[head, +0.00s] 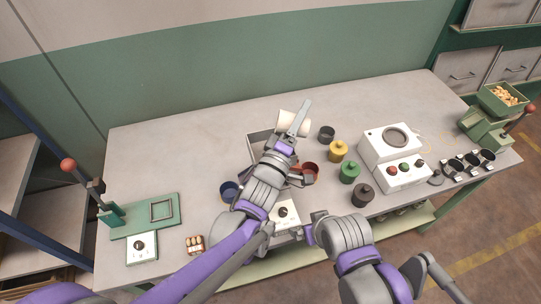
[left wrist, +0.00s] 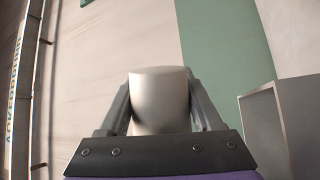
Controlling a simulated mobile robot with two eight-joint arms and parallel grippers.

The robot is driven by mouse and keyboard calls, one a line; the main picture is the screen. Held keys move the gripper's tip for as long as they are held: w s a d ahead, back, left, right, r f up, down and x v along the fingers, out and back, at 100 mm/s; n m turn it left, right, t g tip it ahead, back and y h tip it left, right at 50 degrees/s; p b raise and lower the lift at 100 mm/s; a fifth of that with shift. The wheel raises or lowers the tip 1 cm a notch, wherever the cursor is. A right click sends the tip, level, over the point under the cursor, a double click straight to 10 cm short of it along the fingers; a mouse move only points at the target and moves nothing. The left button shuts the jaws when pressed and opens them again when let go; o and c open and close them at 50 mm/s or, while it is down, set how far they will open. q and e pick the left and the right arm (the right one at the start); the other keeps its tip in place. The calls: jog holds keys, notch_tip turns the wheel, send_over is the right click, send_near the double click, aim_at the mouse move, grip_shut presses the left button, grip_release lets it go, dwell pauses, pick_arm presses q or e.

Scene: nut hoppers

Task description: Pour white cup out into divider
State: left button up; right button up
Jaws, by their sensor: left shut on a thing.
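The white cup (head: 285,117) is held above the back of the table by my left gripper (head: 296,122). It looks tipped over in the head view. In the left wrist view the cup (left wrist: 160,100) sits between both fingers; its contents cannot be seen. A grey open-topped box (head: 259,137), which looks like the divider, stands just left of and below the cup. My left arm hides most of its inside. A grey wall, likely the box's, shows at the right of the left wrist view (left wrist: 262,125). My right gripper (head: 314,230) is low at the table's front edge, its jaws unclear.
Blue (head: 229,190) and red (head: 310,172) cups stand either side of my left arm. Dark, yellow (head: 339,150) and green (head: 349,172) containers stand to the right, before a white machine (head: 393,158). A green press (head: 150,215) is at left. The back of the table is clear.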

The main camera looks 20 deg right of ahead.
pick_arm(q)
jog(key=shift+s+r, duration=0.1)
jog(key=shift+a+n, duration=0.1)
jog(key=shift+n, duration=0.2)
jog(key=shift+r+n, duration=0.2)
jog(key=shift+n, duration=0.1)
jog(key=shift+w+a+t, duration=0.1)
jog(key=shift+w+t, duration=0.1)
jog(key=shift+t, duration=0.2)
jog(key=shift+s+r+n+b, duration=0.15)
jog(key=shift+n+b, duration=0.15)
jog(key=shift+n, duration=0.2)
jog(key=shift+w+a+r, duration=0.1)
jog(key=shift+w, duration=0.1)
jog(key=shift+s+n, duration=0.1)
jog(key=shift+n, duration=0.3)
jog(key=shift+a+r+t+y, duration=0.15)
jog(key=shift+t+y, duration=0.15)
jog(key=shift+t, duration=0.1)
jog(key=shift+r+n, duration=0.1)
jog(key=shift+n, duration=0.5)
